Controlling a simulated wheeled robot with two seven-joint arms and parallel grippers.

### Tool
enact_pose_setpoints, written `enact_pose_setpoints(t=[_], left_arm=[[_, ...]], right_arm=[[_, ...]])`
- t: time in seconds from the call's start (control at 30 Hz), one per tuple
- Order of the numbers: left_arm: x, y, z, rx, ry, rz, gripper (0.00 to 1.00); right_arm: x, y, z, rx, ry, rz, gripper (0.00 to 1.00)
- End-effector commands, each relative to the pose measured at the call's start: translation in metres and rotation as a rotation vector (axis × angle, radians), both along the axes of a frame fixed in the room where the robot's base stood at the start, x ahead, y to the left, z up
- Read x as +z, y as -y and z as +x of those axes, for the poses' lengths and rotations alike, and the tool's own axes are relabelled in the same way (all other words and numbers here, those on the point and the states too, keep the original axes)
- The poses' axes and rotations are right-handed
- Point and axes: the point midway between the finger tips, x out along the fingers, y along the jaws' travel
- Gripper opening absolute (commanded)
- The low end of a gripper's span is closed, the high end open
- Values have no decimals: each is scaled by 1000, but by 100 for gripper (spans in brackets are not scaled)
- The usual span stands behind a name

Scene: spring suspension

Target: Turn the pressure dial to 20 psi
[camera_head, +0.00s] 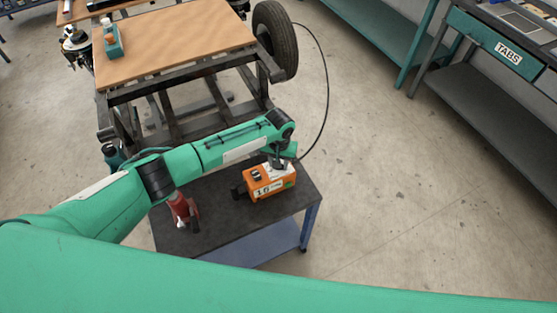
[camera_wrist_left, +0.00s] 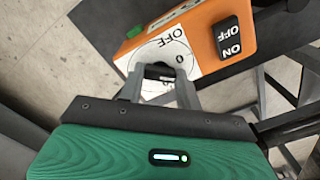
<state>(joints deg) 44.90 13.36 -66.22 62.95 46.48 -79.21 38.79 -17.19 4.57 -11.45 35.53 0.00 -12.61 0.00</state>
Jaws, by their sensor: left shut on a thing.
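The orange pump box (camera_head: 259,190) stands on a small dark table, with "10" on its pale display. In the left wrist view the box (camera_wrist_left: 208,38) shows a black ON/OFF rocker switch (camera_wrist_left: 232,38) and a white round dial face (camera_wrist_left: 166,50) marked "0" and "OFF". My left gripper (camera_head: 279,165) reaches down onto the box top. In the left wrist view its grey fingers (camera_wrist_left: 158,72) are shut on the dial's knob, which they mostly hide. The dial's exact setting cannot be read. My right gripper is in neither view.
A red bottle (camera_head: 181,208) stands left of the box on the dark table (camera_head: 228,225). A black hose (camera_head: 327,85) curves from near the tyre (camera_head: 275,40) to the box. A wooden-topped frame (camera_head: 175,40) stands behind. Floor is clear at right.

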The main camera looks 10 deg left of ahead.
Motion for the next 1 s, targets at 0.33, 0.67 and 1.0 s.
enact_pose_setpoints(t=[0.33,0.67,1.0], left_arm=[[0,1,0,-328,-1,-3,12],[1,1,0,-616,-1,-5,12],[0,1,0,-804,-2,-4,12]], right_arm=[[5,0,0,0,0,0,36],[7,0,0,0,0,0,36],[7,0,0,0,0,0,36]])
